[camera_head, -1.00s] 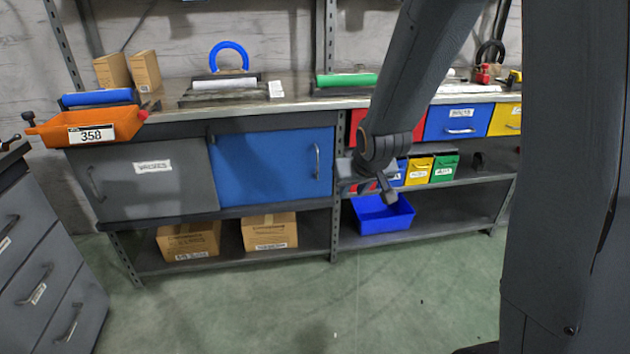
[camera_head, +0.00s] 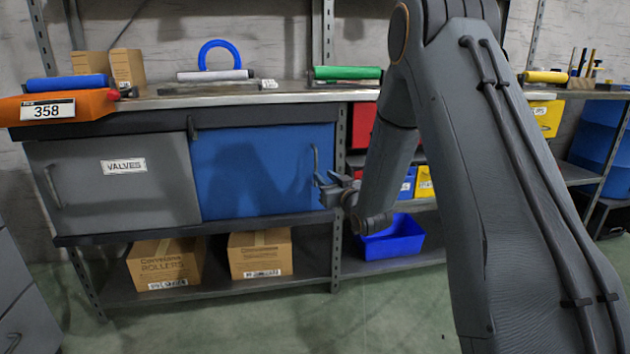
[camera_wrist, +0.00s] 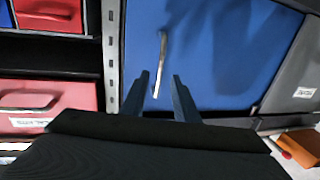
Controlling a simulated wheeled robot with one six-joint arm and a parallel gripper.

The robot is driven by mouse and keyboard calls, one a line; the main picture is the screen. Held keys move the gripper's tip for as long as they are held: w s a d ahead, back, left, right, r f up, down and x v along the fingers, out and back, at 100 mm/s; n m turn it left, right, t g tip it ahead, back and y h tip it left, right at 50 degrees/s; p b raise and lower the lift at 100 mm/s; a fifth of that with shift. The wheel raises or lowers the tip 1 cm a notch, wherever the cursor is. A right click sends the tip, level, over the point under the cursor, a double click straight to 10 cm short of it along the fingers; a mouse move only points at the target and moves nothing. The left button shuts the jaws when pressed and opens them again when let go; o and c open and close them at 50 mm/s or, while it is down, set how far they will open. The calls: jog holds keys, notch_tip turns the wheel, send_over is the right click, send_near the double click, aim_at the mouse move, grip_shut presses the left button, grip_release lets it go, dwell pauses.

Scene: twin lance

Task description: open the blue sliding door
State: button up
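The blue sliding door (camera_head: 262,178) covers the right part of the cabinet under the workbench, beside a grey door (camera_head: 112,182) labelled VALVES. A slim vertical metal handle (camera_head: 315,165) stands near the blue door's right edge. My gripper (camera_head: 324,184) is at the lower right of the door, close to the handle. In the wrist view, the handle (camera_wrist: 160,64) appears ahead of the two fingers (camera_wrist: 160,84), roughly between them. The fingers are apart with a gap between them. Whether they touch the handle or the door is not clear.
A metal post (camera_head: 339,150) stands just right of the door. A blue bin (camera_head: 392,238) and cardboard boxes (camera_head: 166,262) sit on the lower shelf. The green floor in front is clear.

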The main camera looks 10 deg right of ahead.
aim_at(316, 170)
jog(key=shift+w+a+b, duration=0.25)
jog(key=shift+w+b, duration=0.15)
jog(key=shift+w, duration=0.9)
jog(key=shift+w+a+b, duration=0.3)
jog(key=shift+w+b, duration=0.1)
jog(key=shift+w, duration=0.85)
jog(key=shift+w+a+b, duration=0.25)
jog(key=shift+w+b, duration=0.15)
jog(key=shift+w, duration=0.9)
grip_shut()
